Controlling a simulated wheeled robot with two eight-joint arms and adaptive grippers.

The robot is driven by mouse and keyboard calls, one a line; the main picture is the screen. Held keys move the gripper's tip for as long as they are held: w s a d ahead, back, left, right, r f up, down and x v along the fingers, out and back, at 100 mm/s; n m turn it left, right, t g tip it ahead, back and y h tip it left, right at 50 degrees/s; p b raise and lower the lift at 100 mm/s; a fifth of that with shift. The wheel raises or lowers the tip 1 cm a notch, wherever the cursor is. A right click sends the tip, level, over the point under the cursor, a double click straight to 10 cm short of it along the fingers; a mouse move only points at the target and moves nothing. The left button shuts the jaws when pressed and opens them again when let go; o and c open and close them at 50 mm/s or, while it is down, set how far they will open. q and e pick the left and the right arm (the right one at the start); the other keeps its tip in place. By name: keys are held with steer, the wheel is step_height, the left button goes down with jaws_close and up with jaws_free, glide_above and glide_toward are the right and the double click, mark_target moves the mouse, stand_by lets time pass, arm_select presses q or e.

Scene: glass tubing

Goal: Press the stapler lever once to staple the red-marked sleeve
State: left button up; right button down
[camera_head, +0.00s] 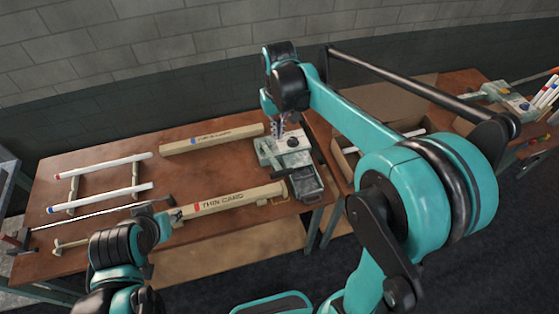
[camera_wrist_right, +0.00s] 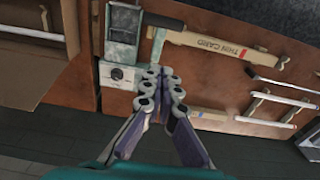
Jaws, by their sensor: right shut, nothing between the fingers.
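The stapler (camera_head: 286,152), a grey-green machine with a pale plate and a dark round knob, stands at the table's right end; it also shows in the right wrist view (camera_wrist_right: 122,46). The red-marked sleeve (camera_head: 235,199), a long beige box reading THIN CARD, lies with its right end close beside the stapler; whether that end is inside is unclear. My right gripper (camera_head: 279,128) is shut and empty, fingers down, just above the stapler's back part. In the wrist view its fingertips (camera_wrist_right: 160,78) are beside the pale plate. My left gripper (camera_head: 170,208) is at the sleeve's left end; its grip is unclear.
A blue-marked sleeve (camera_head: 212,138) lies at the back of the table. Two white tubes, red-tipped (camera_head: 117,166) and blue-tipped (camera_head: 103,197), rest on wooden supports at left. An open cardboard box (camera_head: 345,165) stands right of the stapler. A brick wall is behind.

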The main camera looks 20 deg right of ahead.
steer(key=f, duration=0.9)
steer(key=shift+w+d+f+b, duration=0.1)
steer(key=shift+w+f+b, duration=0.2)
steer(key=shift+w+f, duration=0.1)
steer(key=s+f, duration=0.3)
steer(key=shift+w+f, duration=0.1)
